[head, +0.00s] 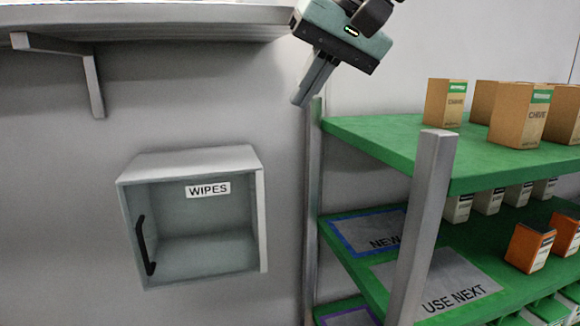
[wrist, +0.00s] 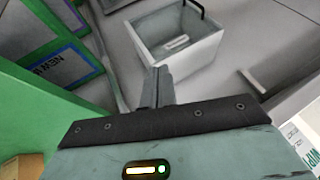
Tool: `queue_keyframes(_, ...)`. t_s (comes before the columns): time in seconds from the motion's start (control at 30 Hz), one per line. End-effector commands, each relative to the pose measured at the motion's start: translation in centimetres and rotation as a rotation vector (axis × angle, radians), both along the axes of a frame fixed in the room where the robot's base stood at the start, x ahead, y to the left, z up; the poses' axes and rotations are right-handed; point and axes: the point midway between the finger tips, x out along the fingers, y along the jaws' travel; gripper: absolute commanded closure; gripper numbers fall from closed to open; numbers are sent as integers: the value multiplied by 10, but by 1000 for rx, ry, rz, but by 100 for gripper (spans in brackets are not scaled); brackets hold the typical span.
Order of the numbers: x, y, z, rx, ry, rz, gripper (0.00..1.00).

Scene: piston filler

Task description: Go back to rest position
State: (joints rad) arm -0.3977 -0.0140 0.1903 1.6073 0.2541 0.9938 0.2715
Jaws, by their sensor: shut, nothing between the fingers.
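My gripper (head: 306,98) hangs at the top middle of the head view, pointing down and to the left. Its fingers are closed together with nothing between them. It is in the air above and to the right of the wipes box, beside the top left corner of the green shelf rack. In the wrist view my gripper (wrist: 161,72) also shows shut, with its fingertips in front of the wipes box.
A wall-mounted box labelled WIPES (head: 208,189) is below left, also seen in the wrist view (wrist: 178,50). The green rack (head: 385,130) at right holds brown cartons (head: 520,115), white cartons and orange cartons (head: 528,247). A grey bracketed shelf (head: 150,14) is at upper left.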

Motion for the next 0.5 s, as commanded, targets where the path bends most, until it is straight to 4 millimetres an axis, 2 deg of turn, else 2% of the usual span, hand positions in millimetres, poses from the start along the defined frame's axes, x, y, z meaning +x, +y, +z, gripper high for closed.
queue_keyframes(0.03,-8,-1,-39,-29,18,17,100)
queue_keyframes(0.2,-44,-11,-157,-147,69,101,100)
queue_keyframes(0.37,-88,-32,-264,-262,116,194,100)
queue_keyframes(0.4,-100,-39,-290,-291,126,218,100)
queue_keyframes(0.5,-132,-60,-350,-360,156,281,100)
